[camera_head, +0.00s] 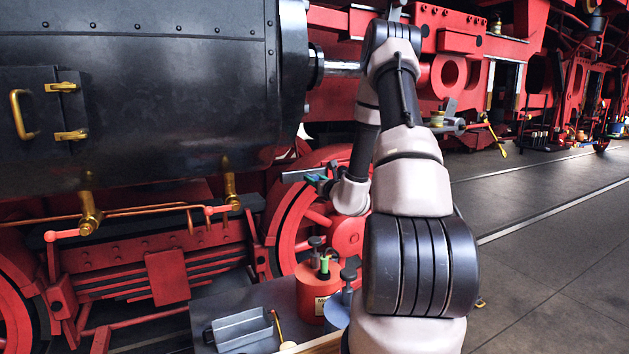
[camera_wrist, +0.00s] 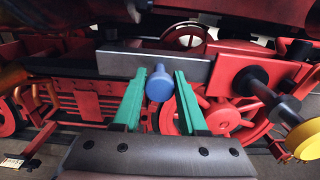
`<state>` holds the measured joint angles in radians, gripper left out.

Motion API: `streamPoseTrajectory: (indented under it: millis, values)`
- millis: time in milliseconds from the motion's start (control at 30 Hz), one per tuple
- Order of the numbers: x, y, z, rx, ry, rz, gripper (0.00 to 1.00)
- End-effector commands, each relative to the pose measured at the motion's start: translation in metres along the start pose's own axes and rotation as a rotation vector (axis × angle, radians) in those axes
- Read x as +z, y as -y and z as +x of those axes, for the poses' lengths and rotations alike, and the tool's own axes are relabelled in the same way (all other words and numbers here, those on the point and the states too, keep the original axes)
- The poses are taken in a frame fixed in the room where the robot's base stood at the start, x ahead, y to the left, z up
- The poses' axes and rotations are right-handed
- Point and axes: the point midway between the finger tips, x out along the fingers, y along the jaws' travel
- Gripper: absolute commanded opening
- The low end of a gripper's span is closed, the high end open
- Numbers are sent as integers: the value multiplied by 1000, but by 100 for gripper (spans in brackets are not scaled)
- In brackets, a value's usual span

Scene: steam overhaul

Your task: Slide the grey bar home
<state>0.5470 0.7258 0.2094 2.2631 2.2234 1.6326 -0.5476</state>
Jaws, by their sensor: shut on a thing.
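The grey bar (camera_wrist: 115,63) lies across the wrist view, long and flat, with its right end at a red block (camera_wrist: 228,72). A blue knob (camera_wrist: 159,84) stands out from the bar's front. My gripper (camera_wrist: 160,78) has its green fingers on either side of the knob and is shut on it. In the head view, a short length of the grey bar (camera_head: 294,175) shows left of my gripper (camera_head: 322,181), in front of the red wheel. My arm hides the bar's right part there.
A black boiler (camera_head: 140,90) overhangs on the left. A red canister (camera_head: 314,292) and a grey tray (camera_head: 241,328) stand below the arm. In the wrist view a dark rod (camera_wrist: 258,88) and a yellow round part (camera_wrist: 303,140) jut out at right. Open floor (camera_head: 550,240) lies right.

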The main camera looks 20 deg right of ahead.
Motion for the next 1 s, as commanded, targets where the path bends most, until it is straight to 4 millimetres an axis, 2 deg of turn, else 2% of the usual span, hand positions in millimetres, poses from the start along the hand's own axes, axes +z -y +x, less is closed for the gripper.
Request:
streamPoseTrajectory:
  millis: [533,800,1000]
  values:
    - [0,2,0,-1,0,0,0]
    - [0,35,0,-4,0,-1,0]
    - [0,37,-1,-6,0,0,0]
